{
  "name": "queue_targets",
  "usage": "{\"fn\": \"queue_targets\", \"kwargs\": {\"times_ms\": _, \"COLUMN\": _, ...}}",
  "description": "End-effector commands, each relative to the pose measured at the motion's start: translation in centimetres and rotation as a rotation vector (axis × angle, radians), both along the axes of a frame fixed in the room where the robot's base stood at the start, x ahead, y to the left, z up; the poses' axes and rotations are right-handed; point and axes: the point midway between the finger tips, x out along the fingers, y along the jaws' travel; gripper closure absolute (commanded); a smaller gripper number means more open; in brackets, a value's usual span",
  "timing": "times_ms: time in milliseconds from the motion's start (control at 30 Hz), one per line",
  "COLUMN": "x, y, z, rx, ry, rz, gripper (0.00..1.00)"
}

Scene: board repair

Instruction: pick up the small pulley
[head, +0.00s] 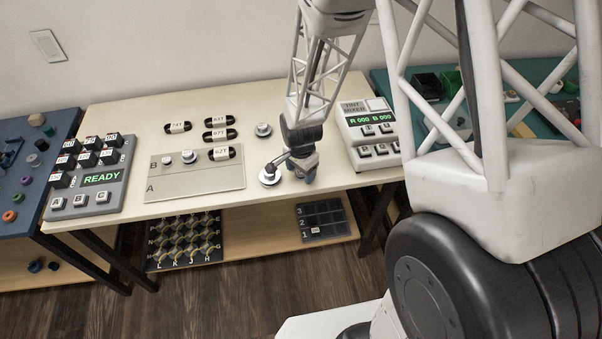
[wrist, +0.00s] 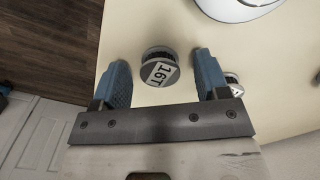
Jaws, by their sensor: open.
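A small round pulley (wrist: 158,68) marked 16T stands on the table in the wrist view, near the table's edge. My gripper (wrist: 159,70) is open, with one blue finger on each side of this pulley; neither finger visibly touches it. A second round, labelled part (wrist: 233,81) is just beyond the right finger, partly hidden by it. In the head view my gripper (head: 300,168) is low over the right part of the table, and the 16T pulley cannot be made out there. Another round grey part (head: 263,130) stands behind and left of the gripper.
A board (head: 222,182) carries two small pulleys. Several black belts (head: 218,120) lie behind it. The tint mixer (head: 366,125) is to the right, the READY panel (head: 95,180) far left.

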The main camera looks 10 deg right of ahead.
Motion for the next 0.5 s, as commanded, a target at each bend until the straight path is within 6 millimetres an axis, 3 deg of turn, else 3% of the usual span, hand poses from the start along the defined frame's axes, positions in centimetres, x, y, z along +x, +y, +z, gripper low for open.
{"fn": "queue_targets", "kwargs": {"times_ms": 33, "x": 0.0, "y": 0.0, "z": 0.0, "rx": 0.0, "ry": 0.0, "rz": 0.0, "gripper": 0.33}}
{"fn": "queue_targets", "kwargs": {"times_ms": 367, "x": 0.0, "y": 0.0, "z": 0.01, "rx": 0.0, "ry": 0.0, "rz": 0.0, "gripper": 0.84}}
{"fn": "queue_targets", "kwargs": {"times_ms": 500, "x": 0.01, "y": 0.01, "z": 0.01, "rx": 0.0, "ry": 0.0, "rz": 0.0, "gripper": 0.85}}
